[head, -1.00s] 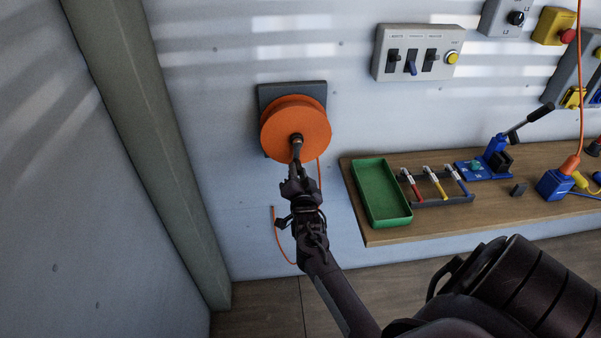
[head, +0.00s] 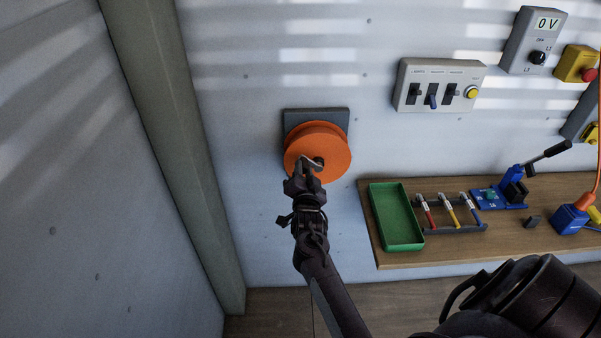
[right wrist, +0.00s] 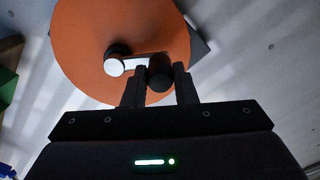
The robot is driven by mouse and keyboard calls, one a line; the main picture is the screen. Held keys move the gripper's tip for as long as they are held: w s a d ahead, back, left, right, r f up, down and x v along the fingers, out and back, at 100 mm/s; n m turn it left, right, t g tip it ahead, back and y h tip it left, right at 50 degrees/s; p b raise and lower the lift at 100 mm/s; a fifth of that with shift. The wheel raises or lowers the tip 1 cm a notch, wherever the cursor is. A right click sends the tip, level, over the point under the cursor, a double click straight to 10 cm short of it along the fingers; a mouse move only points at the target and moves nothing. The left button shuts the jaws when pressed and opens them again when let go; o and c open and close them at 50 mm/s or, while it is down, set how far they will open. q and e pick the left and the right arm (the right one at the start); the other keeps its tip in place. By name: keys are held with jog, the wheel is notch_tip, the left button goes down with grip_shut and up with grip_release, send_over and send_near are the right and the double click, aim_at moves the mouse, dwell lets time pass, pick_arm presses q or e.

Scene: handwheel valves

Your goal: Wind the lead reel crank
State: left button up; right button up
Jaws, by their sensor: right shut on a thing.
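The orange lead reel (head: 330,165) is mounted on a dark grey plate (head: 335,115) on the wall. In the right wrist view the reel (right wrist: 85,45) fills the upper middle. Its crank has a light metal arm (right wrist: 128,64), running from a dark hub (right wrist: 118,50) to a dark knob (right wrist: 160,73). My right gripper (head: 304,176) is at the reel's lower left face. In the right wrist view my right gripper (right wrist: 160,85) is shut on the crank knob, one finger on each side. My left gripper is not in view.
A wooden shelf (head: 420,256) to the right carries a green tray (head: 376,215), a rack of coloured tools (head: 452,212) and a blue clamp device (head: 512,190). A switch panel (head: 440,68) hangs above. A grey-green post (head: 165,130) stands to the left.

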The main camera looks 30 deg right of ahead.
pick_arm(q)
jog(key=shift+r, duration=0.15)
pick_arm(e)
jog(key=o, duration=0.9)
jog(key=shift+d+r, duration=0.1)
jog(key=shift+r, duration=0.1)
jog(key=shift+s, duration=0.1)
